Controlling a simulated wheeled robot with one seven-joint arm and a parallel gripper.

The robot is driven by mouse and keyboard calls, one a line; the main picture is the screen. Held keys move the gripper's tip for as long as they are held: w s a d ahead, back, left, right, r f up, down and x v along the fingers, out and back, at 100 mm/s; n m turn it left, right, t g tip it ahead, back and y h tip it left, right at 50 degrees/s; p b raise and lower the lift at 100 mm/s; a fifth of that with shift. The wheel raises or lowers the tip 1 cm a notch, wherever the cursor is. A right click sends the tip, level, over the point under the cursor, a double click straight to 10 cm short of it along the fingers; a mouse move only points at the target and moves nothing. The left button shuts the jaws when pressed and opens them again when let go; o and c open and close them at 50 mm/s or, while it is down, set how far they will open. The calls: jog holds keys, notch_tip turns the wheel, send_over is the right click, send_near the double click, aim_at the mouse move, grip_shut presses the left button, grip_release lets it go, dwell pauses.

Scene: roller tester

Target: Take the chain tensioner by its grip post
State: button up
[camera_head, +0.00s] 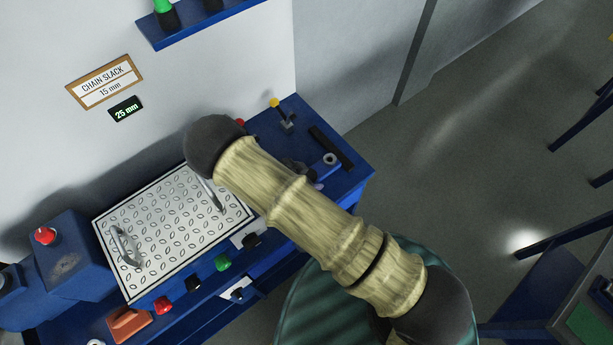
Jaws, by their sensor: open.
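I cannot clearly make out the chain tensioner or its grip post; my arm covers part of the blue bench (348,184). A small dark part (299,167) shows partly beside the arm at the bench's right end, too hidden to name. My gripper is not seen; only my thick tan arm with dark joints crosses the middle. A sign reading CHAIN SLACK 15 mm (104,82) hangs on the wall, above a small display reading 25 mm (126,109).
A tread-plate cover (165,235) with two handles lies on the bench. Behind the arm stand a yellow-knobbed lever (275,103), a black slotted bar (331,148) and a pale ring (330,159). Several knobs line the front. An orange block (129,324) sits front left.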

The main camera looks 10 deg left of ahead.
jog(key=shift+f, duration=0.1)
dwell(0.4)
jog(key=c, duration=1.4)
jog(key=shift+w+r, duration=0.15)
jog(key=shift+r, duration=0.3)
notch_tip(320, 180, up, 9)
jog(key=shift+r+b, duration=0.1)
jog(key=shift+b, duration=1.15)
jog(key=shift+c, duration=0.6)
